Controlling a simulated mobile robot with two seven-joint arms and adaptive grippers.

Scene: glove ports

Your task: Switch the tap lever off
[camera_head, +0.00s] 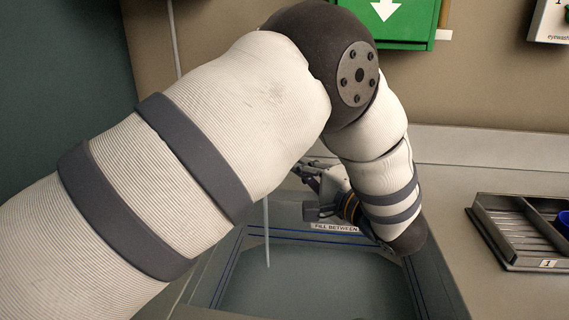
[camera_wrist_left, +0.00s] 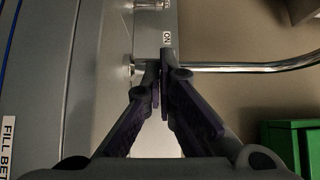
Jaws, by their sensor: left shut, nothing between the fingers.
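My left gripper (camera_wrist_left: 160,82) is shut and empty. In the left wrist view its fingertips are at a grey panel (camera_wrist_left: 155,30) with an "ON" label. A chrome pipe (camera_wrist_left: 250,68) runs to the right from near the fingertips. The tap lever cannot be made out clearly; the fingers may hide it, and I cannot tell whether they touch it. In the head view my left gripper (camera_head: 306,174) is small and partly hidden behind my own arm. A thin stream of water (camera_head: 266,230) falls into the basin (camera_head: 310,280). My right gripper is not in view.
A "FILL BETWEEN" label (camera_head: 335,228) and blue lines mark the basin. A dark tray (camera_head: 510,262) labelled 1, with a blue item (camera_head: 564,219), lies on the counter at right. A green box (camera_head: 400,22) with a white arrow is on the back wall. The counter behind the tray is clear.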

